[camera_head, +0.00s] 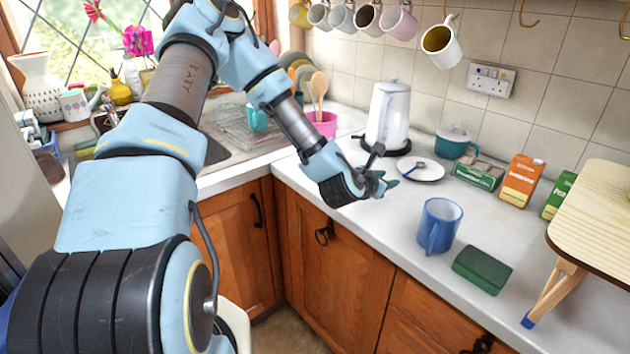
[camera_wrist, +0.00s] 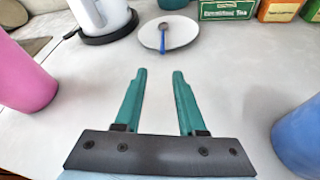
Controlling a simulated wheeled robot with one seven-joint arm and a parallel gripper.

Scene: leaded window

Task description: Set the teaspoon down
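The teaspoon (camera_head: 412,168) has a blue handle and a metal bowl. It lies on a white saucer (camera_head: 432,174) on the counter, to the right of the kettle. In the wrist view the teaspoon (camera_wrist: 162,40) rests on the saucer (camera_wrist: 186,34), its handle pointing toward me. My gripper (camera_head: 387,185) is above the counter, on the near side of the saucer and apart from it. In the wrist view my gripper (camera_wrist: 160,71) has its two green fingers spread, with only bare counter between them.
A white kettle (camera_head: 389,116) stands behind the gripper. A blue mug (camera_head: 440,226) and a green sponge (camera_head: 482,270) are at the front right. A pink pot (camera_head: 322,126), teal lidded pot (camera_head: 455,142), tea box (camera_head: 477,174) and wooden stand (camera_head: 598,215) are around. Mid-counter is clear.

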